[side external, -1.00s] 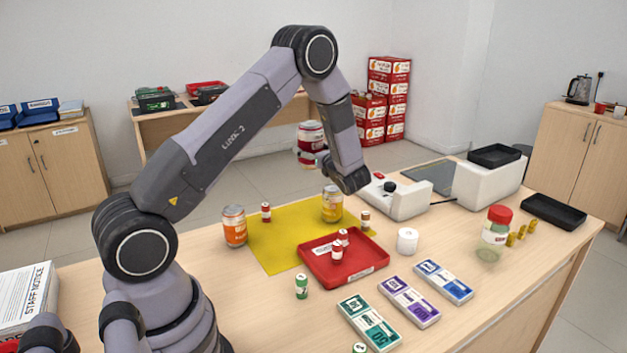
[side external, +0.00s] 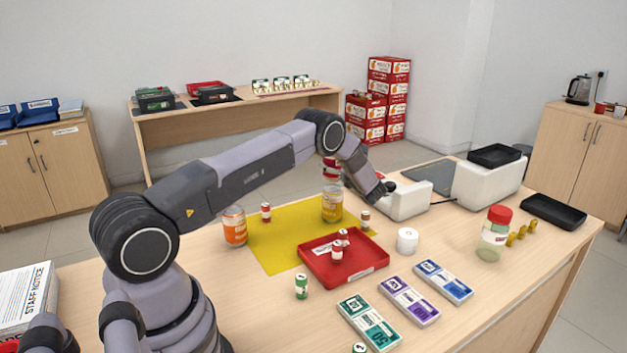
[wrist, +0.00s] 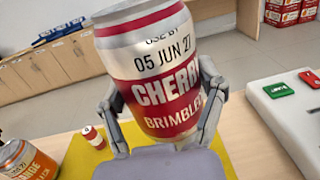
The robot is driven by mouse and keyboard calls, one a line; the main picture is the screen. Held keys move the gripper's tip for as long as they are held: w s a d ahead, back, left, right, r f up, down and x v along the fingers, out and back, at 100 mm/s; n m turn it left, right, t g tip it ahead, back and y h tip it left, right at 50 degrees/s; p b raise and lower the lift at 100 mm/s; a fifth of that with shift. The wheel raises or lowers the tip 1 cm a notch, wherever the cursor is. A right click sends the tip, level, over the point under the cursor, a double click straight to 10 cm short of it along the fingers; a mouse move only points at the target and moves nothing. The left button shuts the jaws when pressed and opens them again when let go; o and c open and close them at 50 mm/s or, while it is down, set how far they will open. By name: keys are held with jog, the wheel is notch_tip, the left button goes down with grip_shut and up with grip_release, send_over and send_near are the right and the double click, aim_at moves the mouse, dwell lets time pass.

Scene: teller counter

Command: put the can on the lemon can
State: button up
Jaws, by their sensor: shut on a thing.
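The red and white cherry can (side external: 330,168) is held upright in my gripper (wrist: 162,112), which is shut around its sides. In the wrist view the cherry can (wrist: 150,65) fills the middle, with a finger on each side. The yellow lemon can (side external: 332,205) stands upright at the back right of the yellow mat (side external: 275,255). In the side external view the cherry can is directly over the lemon can, very close to its top. I cannot tell whether they touch. The lemon can is hidden in the wrist view.
An orange can (side external: 235,227) and a small red-and-white roll (side external: 266,212) stand on the left. A red tray (side external: 318,272) with small rolls lies in front. A white machine (side external: 405,200) stands close on the right, with a white roll (side external: 407,240) nearer.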

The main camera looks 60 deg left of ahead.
jog(key=shift+f, duration=1.35)
jog(key=shift+f, duration=0.1)
jog(key=o, duration=1.2)
